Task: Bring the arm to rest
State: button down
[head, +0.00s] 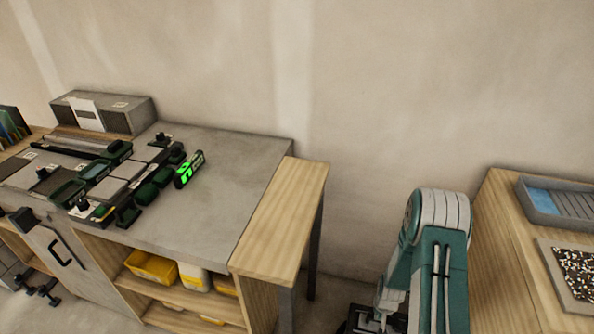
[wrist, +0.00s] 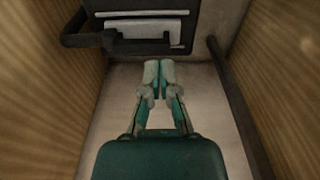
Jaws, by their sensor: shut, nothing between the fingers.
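My gripper (wrist: 158,80) shows in the wrist view with its two pale fingertips together and nothing between them. It hangs over a bare light floor between two wooden sides, apart from everything around it. In the head view my teal and white arm is folded at the lower right, in the gap between the two benches.
A grey-topped workbench (head: 225,155) with tools and a green-lit device (head: 189,170) stands left. Yellow bins (head: 150,267) sit on its shelf. A wooden bench (head: 500,225) with a blue-grey tray (head: 560,203) stands right. A dark box with a handle (wrist: 140,30) is ahead of the fingers.

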jog(key=a+r+n+t, duration=0.1)
jog(key=a+r, duration=0.2)
jog(key=r, duration=1.4)
jog(key=a+r+t, duration=0.1)
jog(key=a+r, duration=0.1)
jog(key=r, duration=1.4)
jog(key=s+a+r+n+t, duration=0.1)
jog(key=s+a+r, duration=0.2)
jog(key=s+r, duration=0.6)
jog(key=s+a+r+t, duration=0.1)
jog(key=s+a+r, duration=0.2)
jog(key=s+r, duration=0.5)
jog(key=shift+s+r+n+t, duration=0.35)
jog(key=shift+s+n+t, duration=0.05)
jog(key=shift+s, duration=0.65)
jog(key=shift+d, duration=0.15)
